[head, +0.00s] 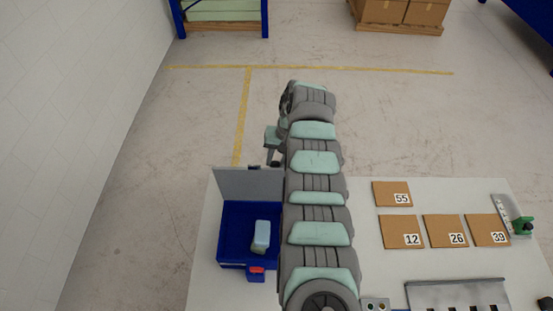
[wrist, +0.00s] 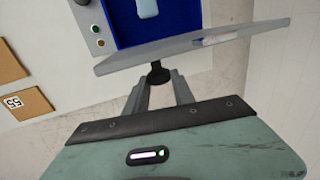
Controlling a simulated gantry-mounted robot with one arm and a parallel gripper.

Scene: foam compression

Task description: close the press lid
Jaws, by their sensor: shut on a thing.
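The press is an open blue box (head: 229,223) at the left of the table; its blue inside also shows in the wrist view (wrist: 180,25). Its grey lid (head: 240,184) stands open at the box's far side, and its edge spans the wrist view (wrist: 195,42). A light blue foam block (head: 261,237) is inside the box and partly shows in the wrist view (wrist: 147,8). My gripper (wrist: 159,80) is shut on the black knob (wrist: 158,70) on the lid. In the head view my gripper (head: 272,161) is beside the lid's top edge.
A red part (head: 257,270) is on the box's front. My arm hides the table's middle.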

